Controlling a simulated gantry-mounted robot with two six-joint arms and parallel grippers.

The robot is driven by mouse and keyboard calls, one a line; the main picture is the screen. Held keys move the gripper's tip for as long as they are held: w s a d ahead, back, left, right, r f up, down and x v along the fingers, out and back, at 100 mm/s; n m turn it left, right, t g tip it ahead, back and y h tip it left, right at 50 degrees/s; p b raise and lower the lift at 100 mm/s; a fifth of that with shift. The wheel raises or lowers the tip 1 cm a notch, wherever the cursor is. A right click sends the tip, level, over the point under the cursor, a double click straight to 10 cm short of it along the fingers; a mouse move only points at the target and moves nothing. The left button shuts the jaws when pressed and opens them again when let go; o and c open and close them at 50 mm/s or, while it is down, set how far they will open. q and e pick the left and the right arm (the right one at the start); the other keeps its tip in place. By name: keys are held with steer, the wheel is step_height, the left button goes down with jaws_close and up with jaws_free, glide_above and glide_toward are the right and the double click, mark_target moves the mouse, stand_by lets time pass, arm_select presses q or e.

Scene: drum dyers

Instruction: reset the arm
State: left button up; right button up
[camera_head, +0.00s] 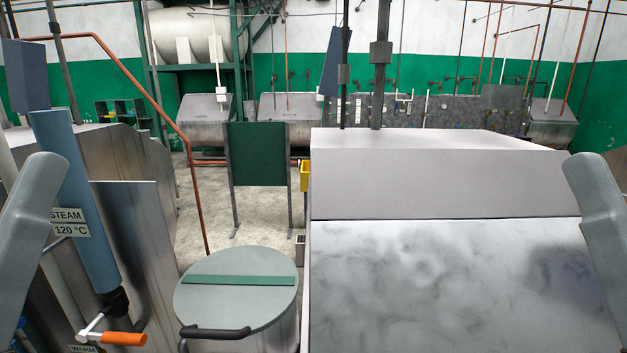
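Grey links of my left arm (28,225) come in at the left edge, and grey links of my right arm (598,225) at the right edge. Both run down out of the picture. Neither gripper shows in the head view, so their fingers and anything in them are out of sight.
A large metal machine (460,280) fills the right front. A round lidded drum (237,290) with a black handle stands front centre. At left is a blue steam pipe (75,200) with an orange-handled valve (123,339). A green board (257,155) stands behind; open floor lies around it.

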step_height(320, 180, up, 23)
steer(key=p, duration=1.9)
steer(key=shift+r+p, duration=0.2)
steer(key=shift+p, duration=0.1)
